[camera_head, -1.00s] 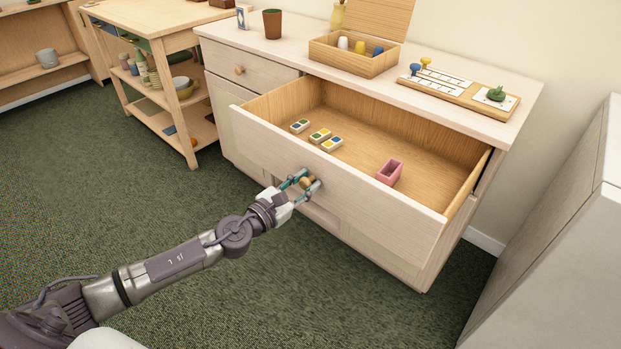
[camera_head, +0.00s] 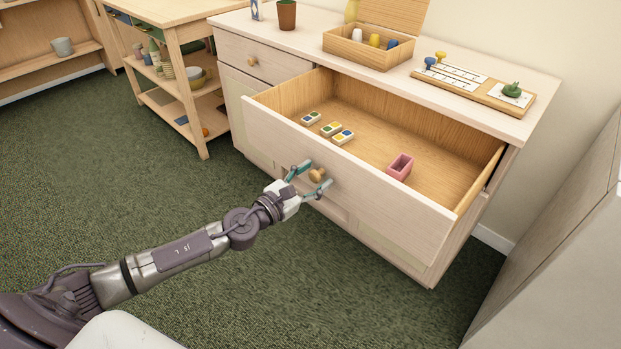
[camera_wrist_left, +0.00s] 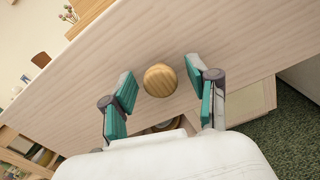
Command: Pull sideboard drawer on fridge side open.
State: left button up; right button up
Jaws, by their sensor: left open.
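The sideboard (camera_head: 240,115) has its fridge-side drawer (camera_head: 370,196) pulled well out, with its inside showing. The round wooden knob (camera_head: 317,175) is on the drawer front. My left gripper (camera_head: 314,178) is open at the knob, with its teal fingers on either side. In the left wrist view the knob (camera_wrist_left: 160,80) sits between and just beyond the spread fingertips (camera_wrist_left: 160,84), with gaps on both sides. Inside the drawer are several small coloured-dot tiles (camera_head: 331,129) and a pink box (camera_head: 400,167). My right gripper is not in view.
The closed smaller drawer (camera_head: 265,62) is at the left. A plant pot (camera_head: 287,15), an open wooden box (camera_head: 366,50) and a board with pegs (camera_head: 480,88) stand on top. The pale fridge (camera_head: 560,240) is at the right. Green carpet lies open in front.

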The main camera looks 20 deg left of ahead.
pick_arm(q)
jog(key=v, duration=1.2)
dwell(0.4)
